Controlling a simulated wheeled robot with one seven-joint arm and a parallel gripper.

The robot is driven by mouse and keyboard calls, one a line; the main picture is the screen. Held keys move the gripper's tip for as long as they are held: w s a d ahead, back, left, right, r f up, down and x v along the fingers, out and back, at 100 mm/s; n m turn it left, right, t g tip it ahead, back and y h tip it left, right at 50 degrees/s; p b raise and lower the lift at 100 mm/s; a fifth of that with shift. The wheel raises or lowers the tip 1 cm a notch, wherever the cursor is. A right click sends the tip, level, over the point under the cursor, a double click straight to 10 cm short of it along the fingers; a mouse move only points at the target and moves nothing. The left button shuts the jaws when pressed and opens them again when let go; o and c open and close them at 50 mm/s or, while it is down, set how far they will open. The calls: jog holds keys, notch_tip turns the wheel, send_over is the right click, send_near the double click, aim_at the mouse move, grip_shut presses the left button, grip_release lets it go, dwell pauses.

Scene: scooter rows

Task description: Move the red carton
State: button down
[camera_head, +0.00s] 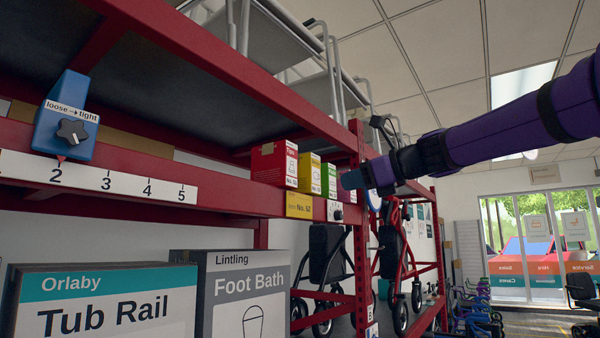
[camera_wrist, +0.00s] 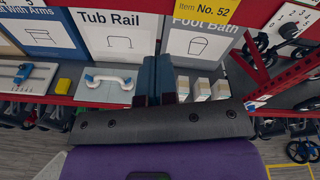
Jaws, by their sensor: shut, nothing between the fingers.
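The red carton (camera_head: 274,163) stands upright on the red upper shelf beam in the head view, at the left end of a short row, with a white label on its side. A yellow carton (camera_head: 308,171) and a green carton (camera_head: 329,180) stand to its right. My gripper (camera_head: 352,181) is to the right of the row in the picture, apart from the red carton. In the wrist view my gripper (camera_wrist: 157,66) has its dark blue fingers together, with nothing seen between them. I cannot make out the red carton in the wrist view.
A blue block with a knob (camera_head: 66,120) sits above a numbered strip (camera_head: 105,180). Below are a Tub Rail box (camera_head: 105,308) and a Foot Bath box (camera_head: 243,295). The wrist view shows pale cartons (camera_wrist: 201,90) and a white grab bar (camera_wrist: 108,84). A red post (camera_head: 361,240) stands beside the row.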

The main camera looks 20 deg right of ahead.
jog(key=w+d+r+m+t, duration=0.2)
jog(key=w+r+m, duration=0.1)
jog(key=r, duration=0.2)
send_near(292, 172)
jog(key=shift+y, duration=0.4)
jog(key=x, duration=0.7)
jog(key=shift+w, duration=0.4)
jog(key=shift+f, duration=0.1)
jog(key=x, duration=0.6)
jog(key=shift+w+a+f, duration=0.1)
jog(key=shift+w+a, duration=0.05)
jog(key=shift+w, duration=0.05)
